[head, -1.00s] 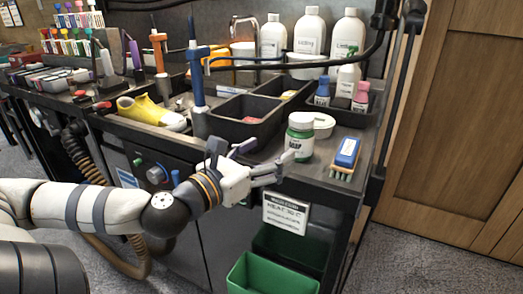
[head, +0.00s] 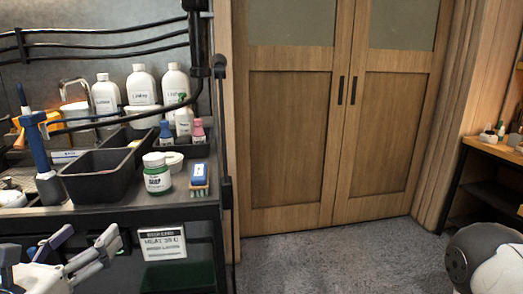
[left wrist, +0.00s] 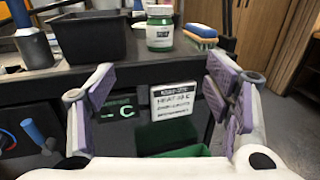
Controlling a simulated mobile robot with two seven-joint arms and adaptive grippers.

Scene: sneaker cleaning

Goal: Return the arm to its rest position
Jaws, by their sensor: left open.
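My left gripper (head: 84,252) is at the lower left of the head view, in front of the workbench and below its top. In the left wrist view its two padded fingers (left wrist: 170,98) stand wide apart with nothing between them. The green jar with a white lid (head: 157,174) stands upright on the bench top, apart from the gripper. It also shows at the top of the left wrist view (left wrist: 160,30). My right gripper is out of view; a white and dark rounded part of my body shows at the lower right.
A blue-backed brush (head: 199,177) lies near the bench's right end. A sign (head: 162,243) hangs on the bench front above a green bin (left wrist: 172,137). Grey floor (head: 310,262) is clear before the wooden doors (head: 290,140).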

